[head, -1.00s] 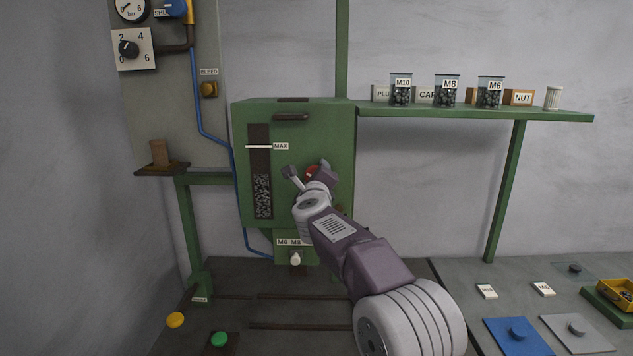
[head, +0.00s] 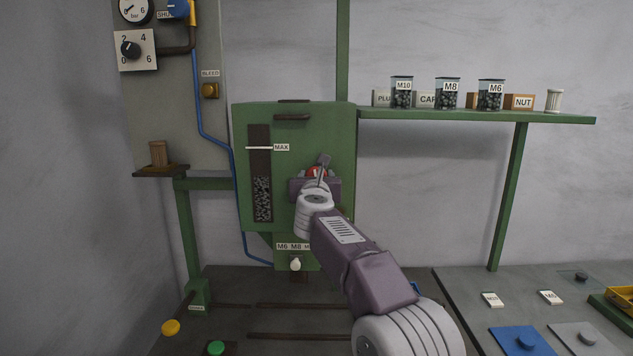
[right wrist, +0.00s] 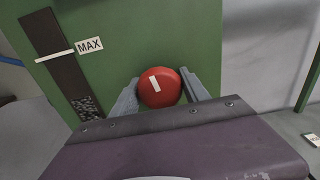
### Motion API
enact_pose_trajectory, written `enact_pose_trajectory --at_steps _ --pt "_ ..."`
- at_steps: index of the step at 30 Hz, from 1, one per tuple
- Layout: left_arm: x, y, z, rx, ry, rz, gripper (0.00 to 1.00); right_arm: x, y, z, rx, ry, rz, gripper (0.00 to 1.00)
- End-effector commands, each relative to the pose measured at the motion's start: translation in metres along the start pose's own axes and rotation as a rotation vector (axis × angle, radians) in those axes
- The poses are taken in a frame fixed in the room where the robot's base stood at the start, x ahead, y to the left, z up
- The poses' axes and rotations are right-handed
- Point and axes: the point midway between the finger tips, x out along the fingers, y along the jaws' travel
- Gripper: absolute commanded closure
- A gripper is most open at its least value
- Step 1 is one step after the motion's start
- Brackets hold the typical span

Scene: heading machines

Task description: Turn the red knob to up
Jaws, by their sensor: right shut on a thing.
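The red knob (head: 313,171) is on the front of the green box, mostly hidden behind my right gripper in the head view. In the right wrist view the round red knob (right wrist: 165,98) sits between the two grey fingers, one on each side. Its white mark (right wrist: 154,84) lies on the upper left part of its face, roughly parallel to the dark level strip. My right gripper (head: 320,172) is shut on the knob. My left gripper is not in view.
The green box (head: 340,125) has a level strip marked MAX (head: 281,147) and a white knob (head: 295,264) below. A blue hose runs down its left side. A green shelf (head: 450,115) with jars is at right. A bench with pads lies lower right.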

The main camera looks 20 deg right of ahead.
Motion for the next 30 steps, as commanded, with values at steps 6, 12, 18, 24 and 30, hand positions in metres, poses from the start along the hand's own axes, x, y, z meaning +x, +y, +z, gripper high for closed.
enact_pose_trajectory --at_steps 6,12,18,24,30 --pt "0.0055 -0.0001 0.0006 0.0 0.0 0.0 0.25 -0.0008 -0.0006 0.0037 0.128 -0.008 0.001 0.87" --pt "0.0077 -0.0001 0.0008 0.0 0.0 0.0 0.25 -0.0009 -0.0006 0.0042 0.199 -0.008 0.001 0.87" --pt "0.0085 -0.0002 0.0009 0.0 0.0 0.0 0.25 -0.0008 -0.0003 0.004 0.232 -0.007 0.002 0.87" --pt "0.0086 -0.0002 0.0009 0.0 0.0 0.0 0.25 -0.0006 -0.0002 0.0035 0.238 -0.006 0.002 0.87" --pt "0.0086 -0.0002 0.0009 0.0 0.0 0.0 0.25 -0.0005 0.0 0.0028 0.237 -0.004 0.001 0.87"
